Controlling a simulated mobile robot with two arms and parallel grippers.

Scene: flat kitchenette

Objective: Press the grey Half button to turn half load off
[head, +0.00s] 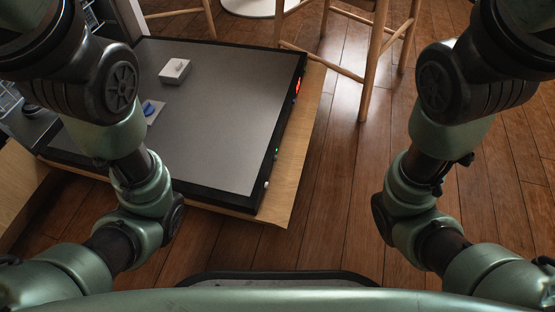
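An open dishwasher door (215,120) lies flat with its grey inner face up. Its black front edge, on the right, carries the controls. A red display (298,86) glows near the far end of this edge. A small green light (277,152) shows lower down, and a pale round knob or button (267,184) sits near the close end. I cannot tell which small mark is the grey Half button. My arms reach up both sides of the head view. Both grippers are outside the picture. My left arm hides part of the door's left side.
A pale dispenser block (175,70) and a blue piece (150,108) are on the door. A wooden panel edge (293,165) runs beside and below the door. Wooden stool legs (373,65) stand at the back. The wooden floor (335,200) right of the door is clear.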

